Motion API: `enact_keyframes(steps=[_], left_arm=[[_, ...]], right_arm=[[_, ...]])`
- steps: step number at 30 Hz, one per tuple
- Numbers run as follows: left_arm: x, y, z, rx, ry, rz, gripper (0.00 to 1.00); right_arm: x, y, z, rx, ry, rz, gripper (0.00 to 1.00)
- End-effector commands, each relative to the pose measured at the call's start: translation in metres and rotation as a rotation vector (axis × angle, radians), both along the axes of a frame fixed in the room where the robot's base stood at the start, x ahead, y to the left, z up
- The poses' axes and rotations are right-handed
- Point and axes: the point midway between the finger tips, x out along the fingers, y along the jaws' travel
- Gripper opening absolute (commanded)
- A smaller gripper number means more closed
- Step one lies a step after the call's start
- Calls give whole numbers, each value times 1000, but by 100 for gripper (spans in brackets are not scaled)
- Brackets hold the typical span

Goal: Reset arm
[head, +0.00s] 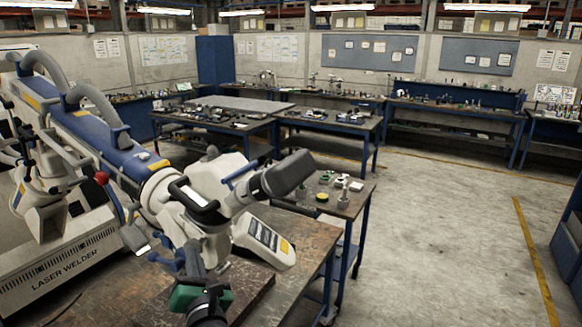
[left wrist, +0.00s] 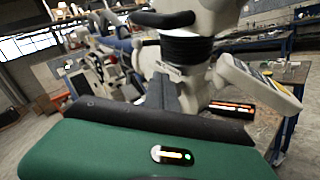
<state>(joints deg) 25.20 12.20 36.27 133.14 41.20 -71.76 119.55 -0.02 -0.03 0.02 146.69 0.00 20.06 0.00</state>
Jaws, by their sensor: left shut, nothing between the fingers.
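The laser welder's microscope arm (head: 110,145), a blue and white beam, reaches from the left over the worn table. Its white head (head: 215,180) carries a dark eyepiece part (head: 285,175) pointing right and a control panel (head: 265,240). My left gripper (head: 191,255) is shut and empty, just below and in front of the head. In the left wrist view, the gripper's dark fingers (left wrist: 165,96) stand close to the head's black ribbed section (left wrist: 188,48); I cannot tell whether they touch. My right gripper is not in view.
The worn brown table (head: 95,290) lies under the head. The welder's white cabinet (head: 70,250) stands at the left. A small side table (head: 350,200) with small parts is just behind. Open concrete floor (head: 440,230) spreads to the right.

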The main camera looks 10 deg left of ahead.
Motion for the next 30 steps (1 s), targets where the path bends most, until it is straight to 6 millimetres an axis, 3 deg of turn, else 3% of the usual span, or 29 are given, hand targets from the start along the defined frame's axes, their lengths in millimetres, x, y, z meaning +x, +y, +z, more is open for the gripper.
enact_keyframes(steps=[2, 5, 8, 9, 12, 15, 18, 30], left_arm=[[9, -31, -39, 257, 282, -149, 0], [-2, -67, -103, 696, 658, -412, 0], [-44, -88, -169, 1166, 957, -735, 0], [-67, -93, -192, 1354, 1045, -883, 0], [-132, -92, -237, 1760, 1168, -1263, 0], [-184, -84, -259, 2023, 1167, -1581, 0], [-211, -77, -267, 2145, 1135, -1759, 0], [-218, -77, -268, 2177, 1122, -1805, 0]], right_arm=[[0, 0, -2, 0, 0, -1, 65], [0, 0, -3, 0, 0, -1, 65], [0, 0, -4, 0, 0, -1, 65], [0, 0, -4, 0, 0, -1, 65], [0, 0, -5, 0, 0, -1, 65], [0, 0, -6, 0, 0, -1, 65], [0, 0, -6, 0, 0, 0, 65], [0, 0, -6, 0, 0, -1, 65]])
